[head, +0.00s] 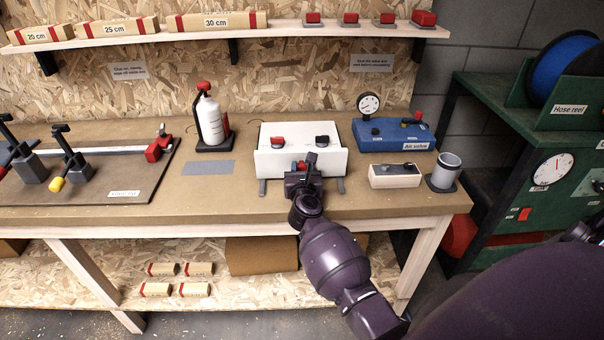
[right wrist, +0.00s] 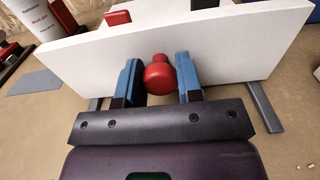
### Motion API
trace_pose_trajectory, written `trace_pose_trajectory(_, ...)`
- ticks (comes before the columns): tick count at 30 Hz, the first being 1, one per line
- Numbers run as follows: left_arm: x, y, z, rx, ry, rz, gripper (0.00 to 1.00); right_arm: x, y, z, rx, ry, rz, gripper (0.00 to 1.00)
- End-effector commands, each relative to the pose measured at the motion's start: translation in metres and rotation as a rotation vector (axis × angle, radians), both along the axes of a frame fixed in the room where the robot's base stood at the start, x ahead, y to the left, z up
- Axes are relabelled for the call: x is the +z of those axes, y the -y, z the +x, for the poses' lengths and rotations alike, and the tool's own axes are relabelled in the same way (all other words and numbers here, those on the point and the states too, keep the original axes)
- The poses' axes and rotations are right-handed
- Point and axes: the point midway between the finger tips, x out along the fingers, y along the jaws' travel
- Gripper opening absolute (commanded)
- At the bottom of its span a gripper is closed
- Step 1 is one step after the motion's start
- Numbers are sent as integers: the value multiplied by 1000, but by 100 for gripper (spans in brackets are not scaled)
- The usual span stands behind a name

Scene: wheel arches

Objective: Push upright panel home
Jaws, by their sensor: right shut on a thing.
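The white upright panel (head: 273,168) stands at the front of a white unit (head: 300,131) on the workbench. In the right wrist view the panel (right wrist: 95,62) fills the upper part, its red knob (right wrist: 159,76) facing me. My right gripper (head: 302,165) is at the panel's front. Its blue fingers (right wrist: 160,82) are on both sides of the knob, shut on it. Grey rails (head: 262,187) stick out under the panel at both sides. The gripper hides part of the panel's middle in the head view. My left gripper is not in view.
A blue air valve box (head: 393,135), a small wooden box (head: 394,176) and a grey cup (head: 446,172) stand to the right. A white bottle (head: 210,120) and a clamp board (head: 100,180) are at left.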

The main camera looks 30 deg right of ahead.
Motion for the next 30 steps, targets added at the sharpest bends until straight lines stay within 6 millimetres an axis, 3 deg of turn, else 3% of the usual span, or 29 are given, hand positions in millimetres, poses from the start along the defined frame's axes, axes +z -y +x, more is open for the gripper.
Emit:
trace_pose_trajectory(6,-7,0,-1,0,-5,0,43,0,13,22,1,-1,-1,0)
trace_pose_trajectory(16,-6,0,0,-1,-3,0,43,2,16,25,0,3,-1,0)
trace_pose_trajectory(17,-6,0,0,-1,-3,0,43,2,16,25,-1,3,-1,36)
trace_pose_trajectory(21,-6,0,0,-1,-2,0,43,2,16,25,0,3,-1,58)
trace_pose_trajectory(30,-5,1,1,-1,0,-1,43,1,15,24,0,1,-1,59)
